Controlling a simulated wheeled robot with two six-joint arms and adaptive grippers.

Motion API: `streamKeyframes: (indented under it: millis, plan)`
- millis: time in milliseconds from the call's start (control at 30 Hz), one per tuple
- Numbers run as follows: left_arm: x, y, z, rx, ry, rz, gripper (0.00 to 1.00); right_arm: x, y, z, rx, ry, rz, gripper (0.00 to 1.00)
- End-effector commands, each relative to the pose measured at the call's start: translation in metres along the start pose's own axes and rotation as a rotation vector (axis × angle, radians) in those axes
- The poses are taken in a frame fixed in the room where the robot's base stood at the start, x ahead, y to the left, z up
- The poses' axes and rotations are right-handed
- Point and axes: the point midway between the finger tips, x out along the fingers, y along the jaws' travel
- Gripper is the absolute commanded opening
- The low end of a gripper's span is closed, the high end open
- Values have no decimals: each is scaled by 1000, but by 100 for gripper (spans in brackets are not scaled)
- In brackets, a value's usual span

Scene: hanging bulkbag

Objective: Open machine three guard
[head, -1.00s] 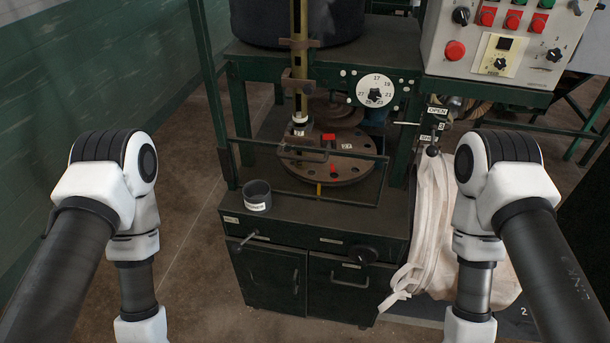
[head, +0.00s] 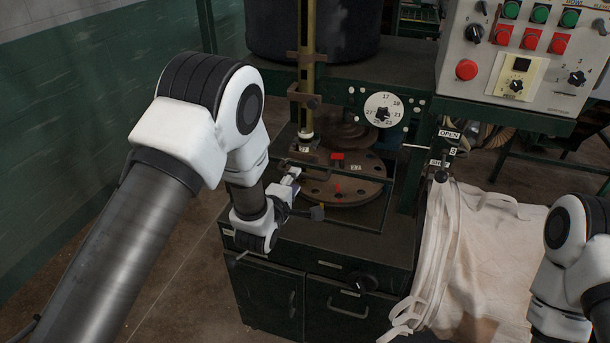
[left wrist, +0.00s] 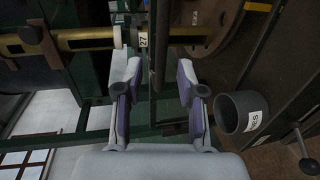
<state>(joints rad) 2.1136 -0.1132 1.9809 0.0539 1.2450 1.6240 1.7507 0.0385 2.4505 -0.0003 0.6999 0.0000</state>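The guard is a thin dark green bar frame (head: 388,206) in front of the round drilled turntable (head: 350,190) of the machine. Its dark handle bar (head: 318,168) crosses the front of the turntable. My left gripper (head: 303,194) is at the guard's front left, by the handle, partly hidden by my own wrist. In the left wrist view my left gripper (left wrist: 158,92) is open, and a dark bar (left wrist: 160,50) runs between and beyond its fingers. I cannot tell whether they touch it. My right gripper is out of view; only part of that arm shows at right.
A brass column (head: 306,70) rises behind the handle. A control panel (head: 520,60) is at upper right. A pale bulk bag (head: 490,255) hangs right of the cabinet (head: 320,295). Floor at left is free.

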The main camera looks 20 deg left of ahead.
Motion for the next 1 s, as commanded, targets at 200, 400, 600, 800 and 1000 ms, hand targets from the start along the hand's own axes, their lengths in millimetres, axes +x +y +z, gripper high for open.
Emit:
streamKeyframes:
  millis: [200,400,600,800,1000]
  plan:
    - [38,1,0,0,-1,-1,39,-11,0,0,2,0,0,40]
    - [47,-1,0,1,0,-3,39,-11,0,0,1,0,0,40]
    - [46,-1,0,1,0,-3,10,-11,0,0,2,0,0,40]
    - [46,-2,0,1,-1,-4,0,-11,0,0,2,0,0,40]
    - [50,4,0,1,-1,-2,0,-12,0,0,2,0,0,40]
